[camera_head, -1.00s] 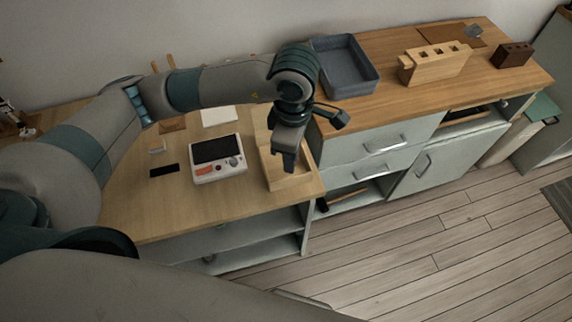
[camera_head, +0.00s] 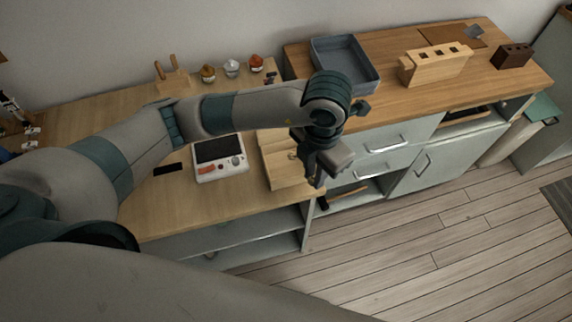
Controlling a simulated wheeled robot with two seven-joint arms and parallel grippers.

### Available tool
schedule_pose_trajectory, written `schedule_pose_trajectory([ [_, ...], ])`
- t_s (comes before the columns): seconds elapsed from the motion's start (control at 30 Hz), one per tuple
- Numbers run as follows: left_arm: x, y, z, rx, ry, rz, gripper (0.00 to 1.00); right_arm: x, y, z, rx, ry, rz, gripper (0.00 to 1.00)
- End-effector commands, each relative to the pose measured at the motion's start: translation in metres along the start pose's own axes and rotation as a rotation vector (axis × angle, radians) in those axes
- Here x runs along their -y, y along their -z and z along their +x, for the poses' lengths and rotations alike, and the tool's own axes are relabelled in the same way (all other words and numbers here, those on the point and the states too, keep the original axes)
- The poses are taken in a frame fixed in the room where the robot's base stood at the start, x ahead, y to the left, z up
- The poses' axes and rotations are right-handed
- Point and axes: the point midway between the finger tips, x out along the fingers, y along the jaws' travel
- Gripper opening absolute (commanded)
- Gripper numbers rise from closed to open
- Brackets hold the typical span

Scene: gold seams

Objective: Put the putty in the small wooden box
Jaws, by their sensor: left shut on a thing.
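The small wooden box (camera_head: 275,178) sits at the right end of the light wooden worktop. A small pale spot (camera_head: 292,156) shows within its outline, and I cannot tell what it is. My left gripper (camera_head: 315,177) is at the box's right side, pointing down and overlapping its edge in the picture. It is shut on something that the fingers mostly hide. I cannot make out the putty for certain. My right gripper is not in view.
A white device with a dark screen (camera_head: 218,154) lies left of the box, with a black strip (camera_head: 168,169) beside it. A grey tray (camera_head: 367,84) and a wooden block with holes (camera_head: 434,65) stand on the higher cabinet to the right. Several small pots line the back.

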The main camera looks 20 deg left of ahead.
Motion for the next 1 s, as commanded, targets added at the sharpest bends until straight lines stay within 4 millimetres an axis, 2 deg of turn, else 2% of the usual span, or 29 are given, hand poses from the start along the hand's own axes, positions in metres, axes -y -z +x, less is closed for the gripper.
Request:
schedule_pose_trajectory([
  [0.23, -0.001, 0.0, 0.001, -0.001, 0.0, 0.001, 0.0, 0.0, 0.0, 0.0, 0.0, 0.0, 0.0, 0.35],
  [0.37, -0.009, 0.0, 0.005, -0.002, 0.001, -0.001, 0.0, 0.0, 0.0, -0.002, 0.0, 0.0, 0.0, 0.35],
  [0.57, -0.037, 0.0, 0.023, -0.005, 0.002, -0.005, 0.0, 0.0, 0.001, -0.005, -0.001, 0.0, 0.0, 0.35],
  [0.9, -0.099, -0.002, 0.057, -0.004, -0.001, -0.002, 0.0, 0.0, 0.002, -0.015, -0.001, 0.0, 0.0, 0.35],
  [1.0, -0.11, -0.003, 0.064, -0.003, -0.001, -0.001, 0.0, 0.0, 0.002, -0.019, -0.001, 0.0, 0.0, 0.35],
])
